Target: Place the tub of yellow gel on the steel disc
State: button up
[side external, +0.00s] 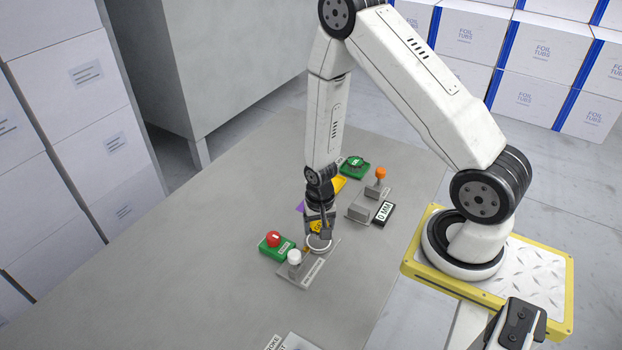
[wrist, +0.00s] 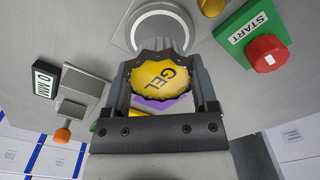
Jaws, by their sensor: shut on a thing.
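The tub of yellow gel (wrist: 160,78) has a dark scalloped rim and the word GEL on its yellow top. My gripper (wrist: 164,74) is shut on it, one finger on each side. In the side view the tub (side external: 316,227) shows under my gripper (side external: 321,217), close to the steel disc and partly hidden by the fingers. The steel disc (side external: 319,249), with a pale ring, is on a grey base plate. In the wrist view the disc (wrist: 163,28) lies beyond the tub and looks bare. I cannot tell the tub's exact height above it.
A green START box with a red button (side external: 273,238) and a white knob (side external: 294,257) stand close to the disc. An orange-knobbed grey block (side external: 361,208), a 0 MM display (side external: 384,212) and a green block (side external: 355,167) stand behind. The front left table is clear.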

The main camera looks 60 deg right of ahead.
aim_at(319, 225)
jog(key=shift+f, duration=1.5)
jog(key=shift+f, duration=0.15)
jog(key=o, duration=1.1)
jog(key=shift+r, duration=6.2)
